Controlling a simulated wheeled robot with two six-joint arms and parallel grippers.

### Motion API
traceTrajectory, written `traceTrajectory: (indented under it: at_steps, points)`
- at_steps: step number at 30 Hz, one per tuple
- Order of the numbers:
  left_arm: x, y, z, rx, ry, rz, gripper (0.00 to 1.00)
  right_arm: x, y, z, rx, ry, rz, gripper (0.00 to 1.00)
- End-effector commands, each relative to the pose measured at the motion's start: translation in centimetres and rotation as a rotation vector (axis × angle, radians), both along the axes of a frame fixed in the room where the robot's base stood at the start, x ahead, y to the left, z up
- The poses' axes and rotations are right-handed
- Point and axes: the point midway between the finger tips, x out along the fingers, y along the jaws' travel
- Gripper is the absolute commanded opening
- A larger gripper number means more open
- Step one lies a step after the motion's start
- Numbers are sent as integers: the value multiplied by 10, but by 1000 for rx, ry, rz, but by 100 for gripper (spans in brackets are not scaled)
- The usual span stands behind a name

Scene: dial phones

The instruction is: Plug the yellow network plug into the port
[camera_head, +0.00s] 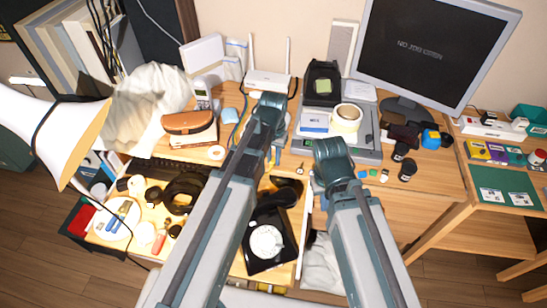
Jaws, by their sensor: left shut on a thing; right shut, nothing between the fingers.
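A white router (268,80) with two upright antennas stands at the back of the desk against the wall. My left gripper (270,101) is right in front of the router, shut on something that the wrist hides. I cannot make out the yellow network plug or the router's port in this view. Whether the held thing touches the router cannot be told. My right gripper (331,148) is shut and empty over the desk's front part, below the white roll; its fingertips are mostly hidden by its own wrist.
A blue cable (239,121) lies left of my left arm. A black dial phone (268,240) sits low between my arms. A white roll (346,118) and a black box (322,82) stand right of the router. The monitor (432,48) fills the back right.

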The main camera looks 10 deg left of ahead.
Motion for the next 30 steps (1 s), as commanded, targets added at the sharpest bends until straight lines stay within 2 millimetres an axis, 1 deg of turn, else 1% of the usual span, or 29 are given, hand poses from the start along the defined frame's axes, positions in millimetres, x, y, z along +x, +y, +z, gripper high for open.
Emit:
traceTrajectory:
  at_steps: [7,11,30]
  points:
    - [0,0,1,0,0,0,0,0,0,1,0,0,0,0]
    - [0,0,5,0,0,0,0,0,0,5,0,0,0,0]
    - [0,0,42,0,0,0,0,0,0,42,0,0,0,0]
